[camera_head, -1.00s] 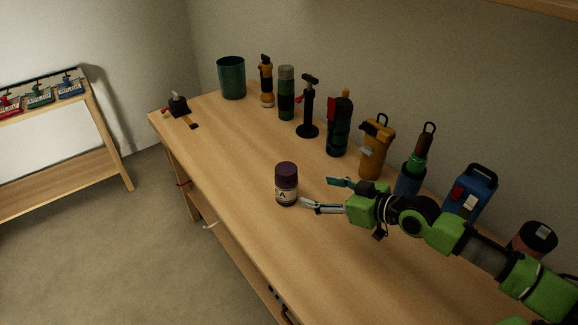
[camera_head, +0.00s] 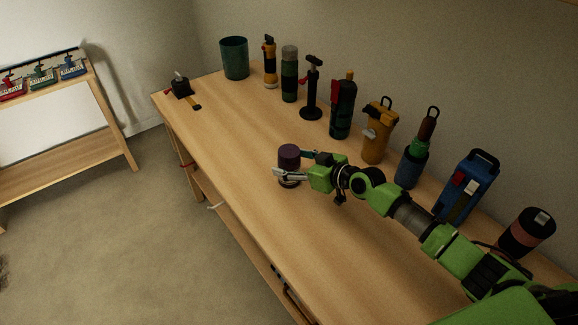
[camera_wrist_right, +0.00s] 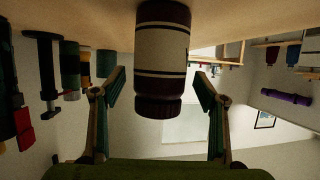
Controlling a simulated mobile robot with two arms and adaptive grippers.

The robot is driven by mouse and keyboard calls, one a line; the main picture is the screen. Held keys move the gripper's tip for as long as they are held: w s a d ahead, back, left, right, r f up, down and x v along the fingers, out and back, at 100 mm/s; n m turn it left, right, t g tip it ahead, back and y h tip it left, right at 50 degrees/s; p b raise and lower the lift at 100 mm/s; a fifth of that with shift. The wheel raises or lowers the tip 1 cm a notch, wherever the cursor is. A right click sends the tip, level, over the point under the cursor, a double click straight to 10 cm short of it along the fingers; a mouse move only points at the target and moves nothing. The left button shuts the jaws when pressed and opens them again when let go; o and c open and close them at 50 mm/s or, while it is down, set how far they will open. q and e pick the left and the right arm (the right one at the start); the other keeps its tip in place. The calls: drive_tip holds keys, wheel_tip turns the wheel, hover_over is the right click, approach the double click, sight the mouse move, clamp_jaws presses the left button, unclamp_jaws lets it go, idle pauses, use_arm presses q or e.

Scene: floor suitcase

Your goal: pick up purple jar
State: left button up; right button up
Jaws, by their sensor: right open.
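The purple jar (camera_head: 289,155) has a dark purple lid and a pale label. In the right wrist view, the jar (camera_wrist_right: 162,60) appears upside down between the two spread fingers of the gripper (camera_wrist_right: 160,88), with gaps on both sides. The gripper partly hides the jar's body in the head view. My left gripper is not in view.
A row of items lines the wall side: a teal cylinder (camera_head: 235,58), a black stand (camera_head: 312,90), a yellow canister (camera_head: 379,132), a blue case (camera_head: 468,185) and others. A small black tool (camera_head: 182,88) lies at the far left. The bench left of the jar is clear.

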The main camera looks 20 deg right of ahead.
drive_tip(key=shift+w+a+f, duration=0.3)
drive_tip(key=shift+w, duration=0.3)
drive_tip(key=c, duration=1.4)
drive_tip(key=shift+c, duration=0.9)
drive_tip(key=shift+r, duration=0.15)
